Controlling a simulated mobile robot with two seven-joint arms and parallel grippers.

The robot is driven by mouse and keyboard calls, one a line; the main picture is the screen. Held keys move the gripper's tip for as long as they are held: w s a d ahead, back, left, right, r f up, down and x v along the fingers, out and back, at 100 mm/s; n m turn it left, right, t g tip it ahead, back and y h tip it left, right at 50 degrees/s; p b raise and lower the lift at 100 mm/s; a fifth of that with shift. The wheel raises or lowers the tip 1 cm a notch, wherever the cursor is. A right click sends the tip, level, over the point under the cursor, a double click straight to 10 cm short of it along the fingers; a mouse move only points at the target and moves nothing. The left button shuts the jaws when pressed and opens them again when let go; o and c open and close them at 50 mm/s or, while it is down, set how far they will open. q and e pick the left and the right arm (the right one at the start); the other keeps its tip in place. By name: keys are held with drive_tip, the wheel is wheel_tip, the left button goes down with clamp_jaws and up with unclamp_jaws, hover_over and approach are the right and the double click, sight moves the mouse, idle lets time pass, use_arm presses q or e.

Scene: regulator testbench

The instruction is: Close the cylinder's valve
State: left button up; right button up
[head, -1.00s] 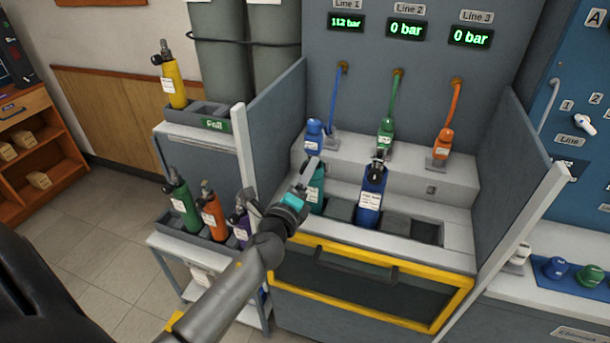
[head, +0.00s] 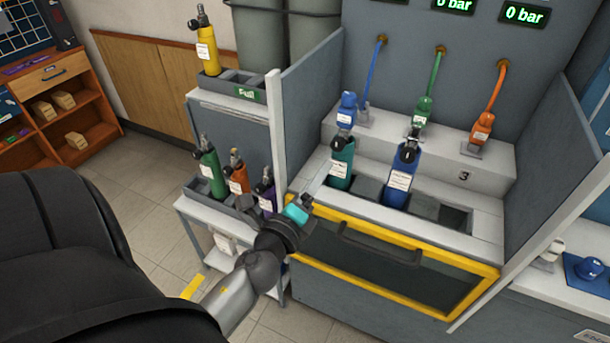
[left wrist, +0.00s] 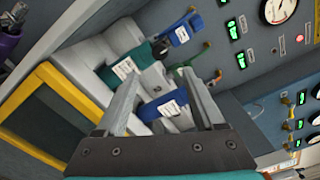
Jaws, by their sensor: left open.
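A teal cylinder (head: 341,170) stands in the left bay of the test bench, with a dark valve fitting (head: 338,154) at its top. A blue cylinder (head: 399,185) stands to its right, with a black valve fitting (head: 408,154). My left gripper (head: 319,180) is open and empty at the bench front, to the lower left of the teal cylinder. In the left wrist view, the teal cylinder (left wrist: 118,72) and the blue cylinder (left wrist: 166,104) appear beyond and between the open fingers (left wrist: 160,80). My right gripper is out of view.
Blue (head: 346,108), green (head: 423,109) and orange (head: 482,128) hose connectors sit on the upper step. A yellow-framed drawer front (head: 390,260) lies below. Side panels (head: 308,115) flank the bench. A side rack (head: 222,110) holds other cylinders; the bench's right bay (head: 455,218) is empty.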

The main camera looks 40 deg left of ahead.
use_arm(q)
drive_tip(key=shift+b+v, duration=0.65)
drive_tip(key=shift+v, duration=1.7)
